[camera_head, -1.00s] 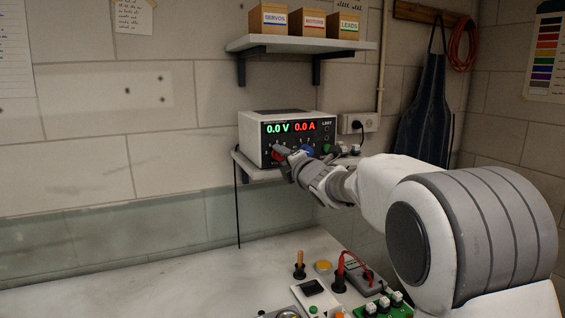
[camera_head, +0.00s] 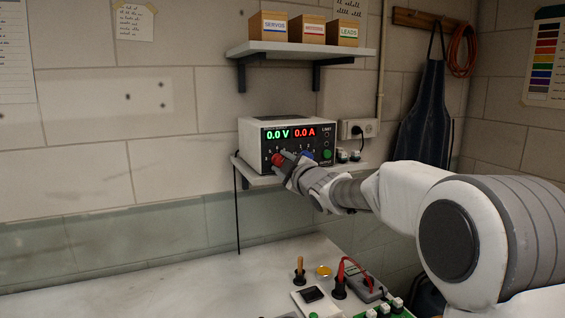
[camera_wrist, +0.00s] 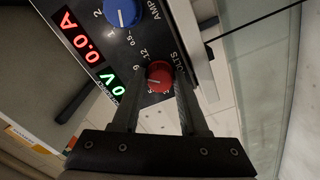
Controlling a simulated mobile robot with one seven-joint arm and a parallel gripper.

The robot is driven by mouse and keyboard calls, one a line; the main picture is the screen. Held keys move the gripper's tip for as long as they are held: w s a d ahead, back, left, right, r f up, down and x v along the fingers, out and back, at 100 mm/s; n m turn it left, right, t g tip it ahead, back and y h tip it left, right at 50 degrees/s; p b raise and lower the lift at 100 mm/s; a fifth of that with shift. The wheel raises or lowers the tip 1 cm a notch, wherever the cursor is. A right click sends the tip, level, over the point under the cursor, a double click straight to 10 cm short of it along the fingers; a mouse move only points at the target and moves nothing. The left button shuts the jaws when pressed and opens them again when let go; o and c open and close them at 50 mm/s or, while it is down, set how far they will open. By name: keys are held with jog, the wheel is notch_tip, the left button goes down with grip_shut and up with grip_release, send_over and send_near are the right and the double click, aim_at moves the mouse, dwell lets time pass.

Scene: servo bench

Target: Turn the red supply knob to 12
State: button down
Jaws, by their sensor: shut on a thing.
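The red supply knob (camera_head: 278,159) is on the lower left of the power supply's dark front panel. It also shows in the wrist view (camera_wrist: 158,70), between my two fingers, with a pale pointer mark near its lower left edge. The printed scale beside it includes 9 and 12, with the word VOLTS. My gripper (camera_head: 286,162) is at the panel, shut on the red knob. The power supply (camera_head: 255,150) reads 0.0 V in green and 0.0 A in red. The pointer's exact scale position is hard to read.
A blue AMP knob (camera_wrist: 122,12) sits close beside the red one. A green button (camera_head: 327,154) is to the right on the panel. The supply stands on a narrow shelf (camera_head: 240,173). A bench (camera_head: 200,285) below holds a multimeter (camera_head: 367,284) and small parts.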

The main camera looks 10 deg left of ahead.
jog(key=m, duration=0.3)
jog(key=shift+r+m+p, duration=0.1)
jog(key=shift+m+p, duration=0.25)
jog(key=shift+m, duration=0.05)
jog(key=shift+m+p, duration=0.3)
jog(key=shift+m, duration=1.6)
jog(key=shift+c, duration=2.2)
grip_release()
jog(key=v, duration=1.7)
jog(key=shift+s+d+b, duration=0.15)
jog(key=shift+b, duration=0.2)
